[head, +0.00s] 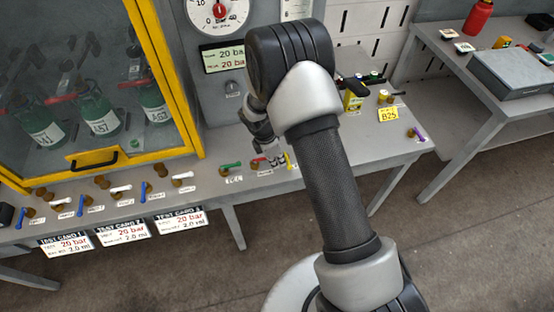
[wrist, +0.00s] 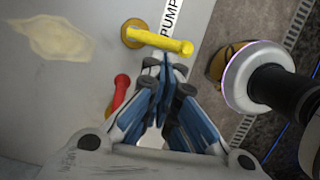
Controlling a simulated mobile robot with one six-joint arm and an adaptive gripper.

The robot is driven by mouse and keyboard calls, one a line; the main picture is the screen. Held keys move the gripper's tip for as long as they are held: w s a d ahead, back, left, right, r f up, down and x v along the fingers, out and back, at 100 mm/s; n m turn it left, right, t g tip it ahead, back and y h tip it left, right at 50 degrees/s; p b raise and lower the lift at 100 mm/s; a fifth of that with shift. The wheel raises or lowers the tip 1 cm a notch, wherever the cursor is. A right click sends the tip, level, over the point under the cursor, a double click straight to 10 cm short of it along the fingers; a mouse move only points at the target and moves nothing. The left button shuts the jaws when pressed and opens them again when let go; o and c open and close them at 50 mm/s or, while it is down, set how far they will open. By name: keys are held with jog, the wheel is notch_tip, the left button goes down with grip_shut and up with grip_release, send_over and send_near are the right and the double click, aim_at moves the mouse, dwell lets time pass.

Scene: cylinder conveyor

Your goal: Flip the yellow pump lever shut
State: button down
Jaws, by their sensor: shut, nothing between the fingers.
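The yellow pump lever (wrist: 160,40) lies across the top middle of the wrist view, its brass pivot at its left end. The white label marked PUMP (wrist: 172,14) is beside it. In the head view, the yellow lever (head: 291,161) shows as a thin piece near the bench's front edge, partly hidden by my arm. My gripper (wrist: 164,68) is shut and empty. Its fingertips are close to the lever, just below it in the wrist view; I cannot tell whether they touch. In the head view the gripper is mostly hidden behind my arm.
A red lever (wrist: 121,86) sits left of my fingers. A green lever (head: 231,165) and several blue and white levers line the bench edge to the left. A yellow-framed glass cabinet (head: 165,75) holds green bottles. A purple lever (head: 420,134) is at the bench's right end.

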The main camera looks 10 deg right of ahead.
jog(key=shift+s+d+n+p, duration=0.3)
jog(key=shift+n+p, duration=0.25)
jog(key=shift+n, duration=0.25)
jog(key=shift+s+d+n+t+p, duration=0.3)
jog(key=shift+d+n+t+p, duration=0.25)
jog(key=shift+n, duration=0.45)
jog(key=n, duration=0.1)
jog(key=d+n+p, duration=0.1)
jog(key=n, duration=0.1)
jog(key=d+n, duration=0.1)
jog(key=n, duration=0.1)
jog(key=shift+s+t+y+p, duration=0.25)
jog(key=shift+t+y+p, duration=0.1)
jog(key=shift+y+p, duration=0.05)
jog(key=shift+w+d+r+n+y+p, duration=0.15)
jog(key=shift+d+n+p, duration=0.35)
jog(key=shift+n, duration=0.55)
jog(key=shift+w+d+f+n+y+p, duration=0.1)
jog(key=shift+d+n+y+p, duration=0.25)
jog(key=shift+n, duration=0.7)
jog(key=shift+w+d+n+t+p, duration=0.15)
jog(key=shift+d+n+p, duration=0.2)
jog(key=shift+n+p, duration=0.3)
jog(key=shift+w+d+n+t+p, duration=0.15)
jog(key=shift+d+n+p, duration=0.3)
jog(key=shift+n, duration=0.3)
jog(key=shift+y, duration=0.3)
jog(key=shift+w+d+n+p, duration=0.25)
jog(key=shift+n+p, duration=0.85)
jog(key=shift+p, duration=0.1)
